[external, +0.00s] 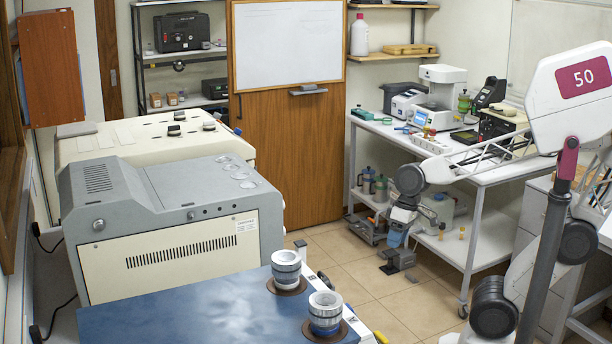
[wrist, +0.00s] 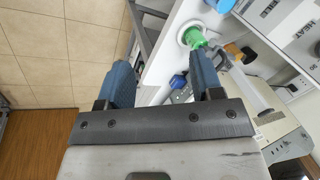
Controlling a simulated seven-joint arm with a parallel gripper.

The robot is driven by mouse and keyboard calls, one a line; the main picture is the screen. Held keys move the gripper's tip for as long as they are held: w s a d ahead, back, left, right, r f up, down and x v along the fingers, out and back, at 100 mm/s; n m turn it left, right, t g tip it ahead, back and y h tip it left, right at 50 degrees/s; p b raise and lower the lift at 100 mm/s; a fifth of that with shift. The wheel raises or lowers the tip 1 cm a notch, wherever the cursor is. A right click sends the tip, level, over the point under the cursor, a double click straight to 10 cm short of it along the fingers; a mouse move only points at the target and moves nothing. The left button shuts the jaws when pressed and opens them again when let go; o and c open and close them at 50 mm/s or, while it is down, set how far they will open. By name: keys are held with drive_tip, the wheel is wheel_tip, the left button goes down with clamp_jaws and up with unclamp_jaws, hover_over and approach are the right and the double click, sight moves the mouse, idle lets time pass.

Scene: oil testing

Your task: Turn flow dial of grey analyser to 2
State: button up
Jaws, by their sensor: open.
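The machine that looks like the grey analyser (external: 110,190) stands at the left in the external view, with a grey top and a cream front panel. A round knob (external: 98,224) sits at its front left, and several round fittings show on its top. I cannot read any dial marking, so I cannot tell which is the flow dial. My gripper (wrist: 162,75) is open and empty in the wrist view, its two blue fingers wide apart. In the external view my gripper hangs low over the floor beside the white bench, well to the right of the grey machine.
The white bench (external: 480,172) carries instruments and bottles close to my arm. In the wrist view, a green round part (wrist: 193,37) shows near my right finger. Tiled floor (external: 345,270) lies between.

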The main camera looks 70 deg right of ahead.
drive_tip(key=w+a+r+m+t+y, duration=0.1)
drive_tip(key=w+a+r+m+y, duration=0.2)
drive_tip(key=w, duration=0.4)
drive_tip(key=w+a+m+t+y, duration=0.1)
drive_tip(key=w+m+y, duration=0.1)
drive_tip(key=w+y, duration=0.4)
drive_tip(key=w+d+r+m+t+y, duration=0.1)
drive_tip(key=w+d+r+m+t, duration=0.1)
drive_tip(key=w, duration=0.5)
drive_tip(key=w+d+r+m+t+y, duration=0.1)
drive_tip(key=w+d+m+t, duration=0.3)
drive_tip(key=w, duration=0.4)
drive_tip(key=shift+d+r+m+t, duration=0.4)
drive_tip(key=shift+d+r+t, duration=0.3)
drive_tip(key=shift+t, duration=0.2)
drive_tip(key=shift+w+a, duration=0.1)
drive_tip(key=shift+w, duration=0.05)
drive_tip(key=x, duration=0.7)
drive_tip(key=shift+w+a, duration=0.2)
drive_tip(key=shift+a, duration=0.05)
drive_tip(key=c, duration=0.9)
